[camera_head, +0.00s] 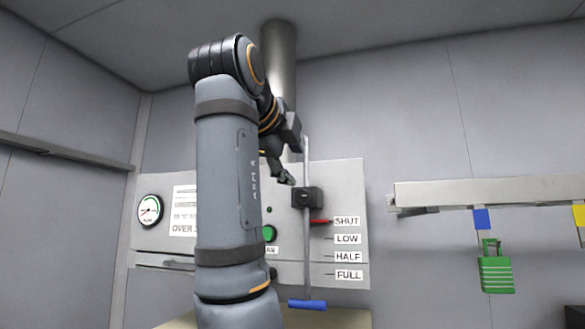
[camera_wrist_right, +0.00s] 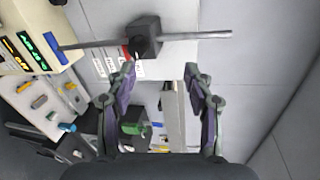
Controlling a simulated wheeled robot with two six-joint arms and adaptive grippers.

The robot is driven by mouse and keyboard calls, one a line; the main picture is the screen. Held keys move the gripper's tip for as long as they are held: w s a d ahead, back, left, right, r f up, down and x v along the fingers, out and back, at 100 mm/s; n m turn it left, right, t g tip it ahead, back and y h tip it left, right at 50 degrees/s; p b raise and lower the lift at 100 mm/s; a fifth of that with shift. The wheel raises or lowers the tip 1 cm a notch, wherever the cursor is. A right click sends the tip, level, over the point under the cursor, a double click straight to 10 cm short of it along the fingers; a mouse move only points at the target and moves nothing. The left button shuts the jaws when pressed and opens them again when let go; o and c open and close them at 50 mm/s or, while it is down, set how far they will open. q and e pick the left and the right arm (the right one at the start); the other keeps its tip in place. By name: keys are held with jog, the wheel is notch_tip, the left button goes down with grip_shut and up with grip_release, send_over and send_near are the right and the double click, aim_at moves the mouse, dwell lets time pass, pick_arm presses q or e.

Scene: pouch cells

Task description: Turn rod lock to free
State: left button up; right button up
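The rod lock is a black block (camera_head: 307,197) around a thin vertical grey rod (camera_head: 307,255) on a grey panel. A red pointer (camera_head: 321,222) stands beside the SHUT label. A blue handle (camera_head: 307,304) is at the rod's lower end. My right gripper (camera_head: 284,176) is at the upper left of the block, partly hidden by my arm. In the right wrist view the gripper (camera_wrist_right: 160,73) is open and empty, its fingers well apart. The black block (camera_wrist_right: 146,36) shows beyond the fingertips, apart from them. My left gripper is not in view.
The panel (camera_head: 352,185) has labels SHUT, LOW, HALF and FULL, a round gauge (camera_head: 149,210) and a green button (camera_head: 269,233). To the right, a shelf (camera_head: 440,193) has a green padlock (camera_head: 496,275) below it. A grey column (camera_head: 279,65) rises behind my arm.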

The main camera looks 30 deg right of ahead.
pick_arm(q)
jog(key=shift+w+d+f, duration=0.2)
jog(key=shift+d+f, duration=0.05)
pick_arm(e)
jog(key=s+a, duration=0.2)
jog(key=a+f, duration=0.1)
jog(key=a, duration=0.1)
jog(key=shift+s+a, duration=0.1)
jog(key=shift+s, duration=0.3)
jog(key=shift+s+a, duration=0.1)
jog(key=shift+a, duration=0.05)
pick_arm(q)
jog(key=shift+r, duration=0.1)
